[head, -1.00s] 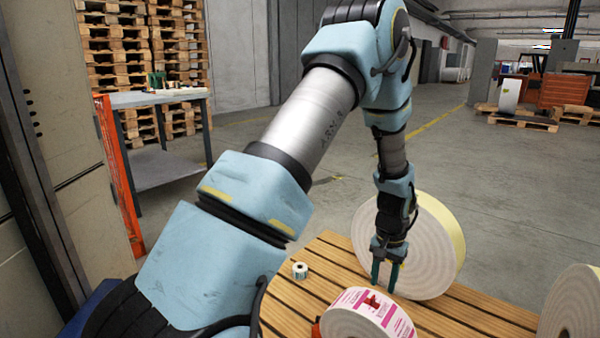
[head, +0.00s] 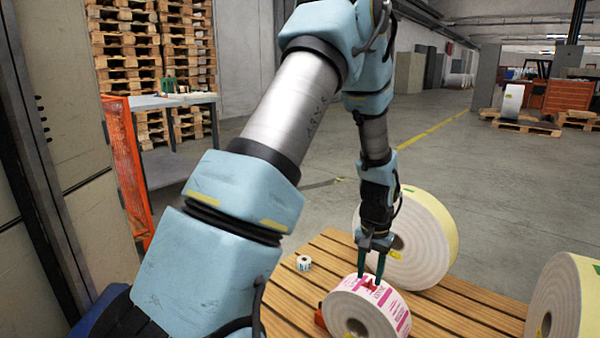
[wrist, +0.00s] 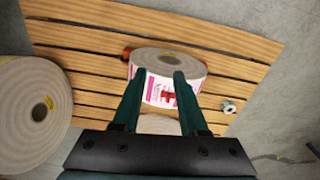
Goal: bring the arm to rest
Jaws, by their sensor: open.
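My gripper (head: 371,266) hangs from my blue and grey arm, pointing down over the slatted wooden table. Its two green fingers are apart, with nothing held between them. In the head view the fingertips are at the far upper edge of a label roll (head: 362,308) with pink and white print and a red mark. I cannot tell whether they touch it. In the wrist view the fingers (wrist: 158,88) show in front of the same label roll (wrist: 170,62), one to each side of its printed face.
A large white roll (head: 420,245) stands on the table behind my gripper, and another roll (head: 562,308) stands at the right. A small roll (head: 303,263) sits on the slatted table (head: 470,305) at the left. Pallet stacks and a workbench (head: 165,100) are farther back; floor is open beyond.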

